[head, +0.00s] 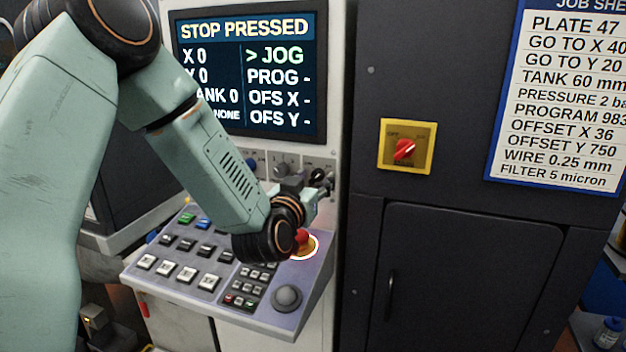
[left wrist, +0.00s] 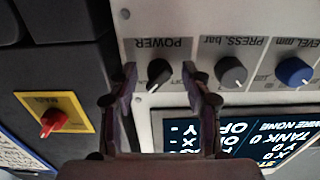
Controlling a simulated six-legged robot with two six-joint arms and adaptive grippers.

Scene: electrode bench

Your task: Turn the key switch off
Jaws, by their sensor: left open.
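The POWER switch (left wrist: 158,72), a dark knob on the pale panel, is probably the key switch; I cannot make out a key. In the left wrist view it appears upside down, between the fingertips of my left gripper (left wrist: 160,80). The gripper is open, with a finger on either side of the switch; I cannot tell whether they touch it. In the head view my left gripper (head: 310,200) is at the panel's right end, below the switch (head: 320,177), and is partly hidden by its own wrist. My right gripper is not in view.
A red rotary switch (head: 404,150) on a yellow plate is on the dark cabinet (head: 460,250). Grey PRESS (left wrist: 231,72) and blue LEVEL (left wrist: 293,72) knobs sit beside POWER. A red stop button (head: 302,238) is close under my wrist. The screen (head: 250,75) reads STOP PRESSED.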

